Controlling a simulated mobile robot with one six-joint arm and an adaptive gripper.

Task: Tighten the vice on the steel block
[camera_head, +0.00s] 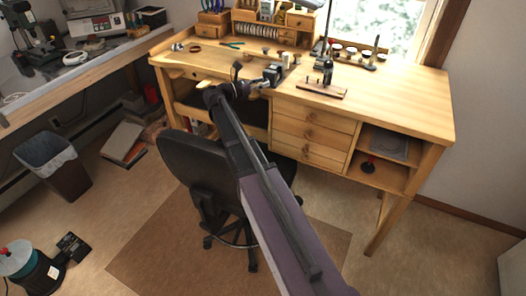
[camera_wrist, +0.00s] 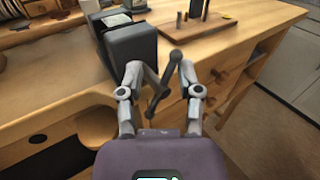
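The dark grey vice (camera_head: 273,73) is at the front edge of the wooden workbench. In the wrist view the vice (camera_wrist: 132,48) fills the upper middle. A light grey face (camera_wrist: 117,19) shows at its top, probably the steel block between the jaws; contact with the jaws is not clear. The vice's dark handle bar (camera_wrist: 164,88) slants in front of the vice. My gripper (camera_wrist: 160,68) is open, with one finger on each side of the bar. I cannot tell whether either finger touches it. In the head view the fingers are small and hard to make out.
The workbench (camera_head: 420,103) carries a small wooden stand (camera_head: 318,90) right of the vice and tools behind. A black chair (camera_head: 200,170) stands below my arm. A bin (camera_head: 55,165) is at left. Bare floor lies right of the chair.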

